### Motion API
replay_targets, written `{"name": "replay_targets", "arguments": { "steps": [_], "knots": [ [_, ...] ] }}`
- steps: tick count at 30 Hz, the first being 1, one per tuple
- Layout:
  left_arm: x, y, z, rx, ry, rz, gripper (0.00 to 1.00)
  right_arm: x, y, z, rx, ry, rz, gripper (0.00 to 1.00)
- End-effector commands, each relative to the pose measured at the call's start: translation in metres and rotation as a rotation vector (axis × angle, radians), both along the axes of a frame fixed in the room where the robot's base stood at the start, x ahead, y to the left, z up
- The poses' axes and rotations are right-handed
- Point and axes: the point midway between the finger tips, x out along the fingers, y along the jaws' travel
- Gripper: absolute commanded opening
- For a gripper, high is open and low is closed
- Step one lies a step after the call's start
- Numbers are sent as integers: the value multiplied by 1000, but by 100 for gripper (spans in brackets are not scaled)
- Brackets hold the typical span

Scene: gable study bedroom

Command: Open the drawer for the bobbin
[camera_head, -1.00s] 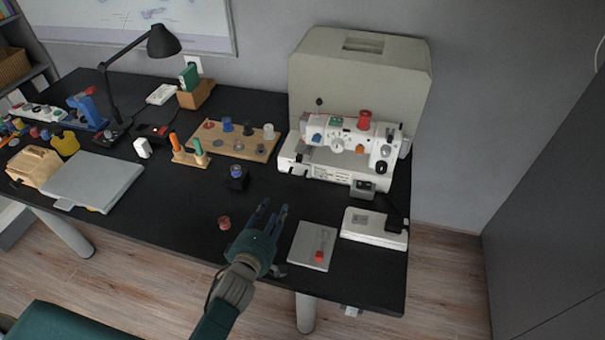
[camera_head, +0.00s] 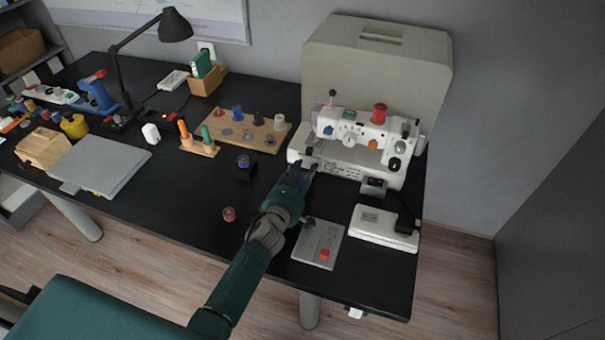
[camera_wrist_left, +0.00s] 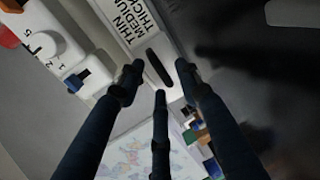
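The white sewing machine (camera_head: 340,160) stands at the back right of the black desk. My left gripper (camera_head: 300,172) reaches the left end of its base front. In the left wrist view the fingers of my left gripper (camera_wrist_left: 158,80) are apart, on either side of a dark slot (camera_wrist_left: 159,68) in a white face of the sewing machine (camera_wrist_left: 128,48), beside a "THIN MEDIUM THICK" label (camera_wrist_left: 135,20). I cannot tell whether the fingertips touch it. No drawer stands visibly pulled out. A small red bobbin-like piece (camera_head: 229,214) lies on the desk. My right gripper is not in view.
A grey plate with a red piece (camera_head: 318,244) and a white pedal-like box (camera_head: 385,228) lie right of my arm. A black block with a blue-topped spool (camera_head: 245,170) stands left of the gripper. The desk's front middle (camera_head: 180,205) is clear.

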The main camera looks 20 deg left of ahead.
Motion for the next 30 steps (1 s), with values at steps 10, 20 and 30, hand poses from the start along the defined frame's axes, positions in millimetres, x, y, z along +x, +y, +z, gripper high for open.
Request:
{"name": "replay_targets", "arguments": {
  "steps": [10,20,30],
  "knots": [
    [1,0,0,0,0,0,23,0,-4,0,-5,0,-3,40],
    [1,0,0,0,0,0,0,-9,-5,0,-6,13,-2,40],
    [-63,1,1,-4,7,-1,0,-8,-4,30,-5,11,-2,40]
  ]
}}
